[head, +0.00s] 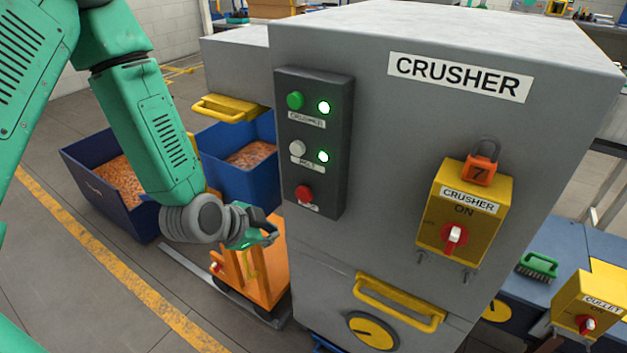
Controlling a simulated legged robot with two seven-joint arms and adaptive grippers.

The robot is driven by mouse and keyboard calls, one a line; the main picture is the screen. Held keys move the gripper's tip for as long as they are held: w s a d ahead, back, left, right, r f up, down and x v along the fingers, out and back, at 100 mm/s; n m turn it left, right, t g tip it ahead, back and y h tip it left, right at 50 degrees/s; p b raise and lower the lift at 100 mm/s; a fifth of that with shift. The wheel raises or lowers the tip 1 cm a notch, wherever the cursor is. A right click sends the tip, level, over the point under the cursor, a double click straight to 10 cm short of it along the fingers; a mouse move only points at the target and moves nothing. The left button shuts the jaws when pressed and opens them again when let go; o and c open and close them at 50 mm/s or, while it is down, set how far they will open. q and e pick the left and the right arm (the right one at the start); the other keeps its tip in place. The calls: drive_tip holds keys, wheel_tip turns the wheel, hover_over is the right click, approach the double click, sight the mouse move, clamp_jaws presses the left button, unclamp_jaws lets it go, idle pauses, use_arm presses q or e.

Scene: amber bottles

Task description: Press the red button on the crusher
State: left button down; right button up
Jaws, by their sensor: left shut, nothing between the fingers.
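The crusher (385,140) is a large grey cabinet with a "CRUSHER" label on its upper front. A dark control panel (335,165) on its left side carries a green button, a white button and, lowest, the red button (304,193). Two lamps on the panel glow pale green. My left gripper (270,232) is shut and empty, to the left of and below the red button, apart from it in the picture. Nothing hides the red button. My right gripper is not in view.
A yellow switch box (436,225) with a red-and-white knob and an orange padlock (481,171) is on the crusher front. Yellow handles (400,303) stick out. Blue bins (128,218) and an orange cart (285,270) stand at left. A green brush (538,266) lies at right.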

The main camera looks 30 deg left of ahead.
sight(305, 193)
use_arm(q)
drive_tip(key=w, duration=0.9)
drive_tip(key=shift+r+b, duration=0.15)
drive_tip(key=shift+b, duration=0.25)
drive_tip(key=shift+d, duration=0.15)
idle(0.4)
drive_tip(key=shift+w+r, duration=0.1)
drive_tip(key=shift+w, duration=0.05)
idle(0.8)
drive_tip(key=shift+w, duration=0.25)
